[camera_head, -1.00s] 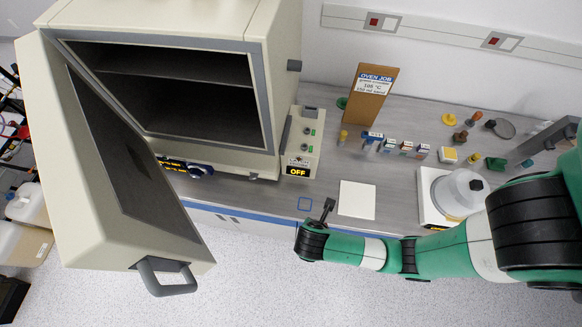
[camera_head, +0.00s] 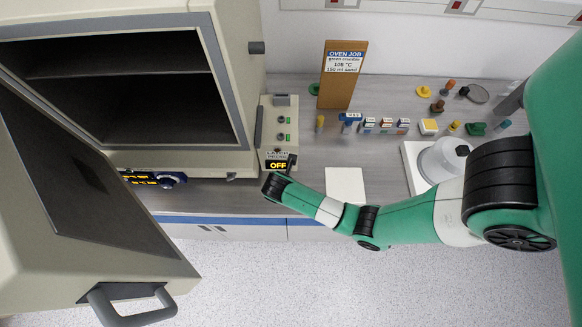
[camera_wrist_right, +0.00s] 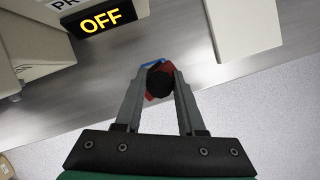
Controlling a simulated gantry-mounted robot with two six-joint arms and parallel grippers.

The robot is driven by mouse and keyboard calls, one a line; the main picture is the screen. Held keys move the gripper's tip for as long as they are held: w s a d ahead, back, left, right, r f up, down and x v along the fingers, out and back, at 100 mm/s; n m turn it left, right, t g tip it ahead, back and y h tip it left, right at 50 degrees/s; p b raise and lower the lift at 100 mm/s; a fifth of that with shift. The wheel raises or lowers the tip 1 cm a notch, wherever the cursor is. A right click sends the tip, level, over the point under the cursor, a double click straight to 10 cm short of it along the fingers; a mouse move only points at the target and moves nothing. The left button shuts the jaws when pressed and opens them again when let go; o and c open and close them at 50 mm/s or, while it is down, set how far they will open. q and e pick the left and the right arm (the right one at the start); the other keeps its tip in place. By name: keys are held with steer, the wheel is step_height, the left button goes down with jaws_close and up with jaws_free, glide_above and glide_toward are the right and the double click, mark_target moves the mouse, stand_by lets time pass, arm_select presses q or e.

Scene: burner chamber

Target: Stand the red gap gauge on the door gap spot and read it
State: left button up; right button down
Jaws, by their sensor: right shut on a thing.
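My right gripper (camera_head: 291,162) is over the bench just in front of the control box with the OFF display. In the right wrist view my right gripper (camera_wrist_right: 160,86) is shut on the red gap gauge (camera_wrist_right: 166,68), whose round black top sits between the fingertips. Part of the blue outline of the door gap spot (camera_wrist_right: 151,63) shows right beside the gauge. The rest of the spot is hidden by the gauge and fingers. I cannot tell whether the gauge touches the bench. In the head view my arm hides gauge and spot. My left gripper is not in view.
The oven door (camera_head: 75,215) hangs open at left. The control box (camera_head: 278,135) stands close beyond the gripper. A white pad (camera_head: 346,185) lies right of the gripper, and a balance (camera_head: 412,165) farther right. Several small items line the bench behind. The bench front edge is near.

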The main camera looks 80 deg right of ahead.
steer(key=shift+w+d+f+b, duration=0.15)
steer(key=shift+f+b, duration=0.15)
steer(key=shift+f, duration=1.45)
steer(key=shift+f, duration=0.15)
steer(key=c, duration=0.5)
jaws_free()
steer(key=shift+r, duration=0.35)
steer(key=p+v, duration=0.2)
steer(key=v, duration=0.9)
steer(key=shift+r, duration=0.25)
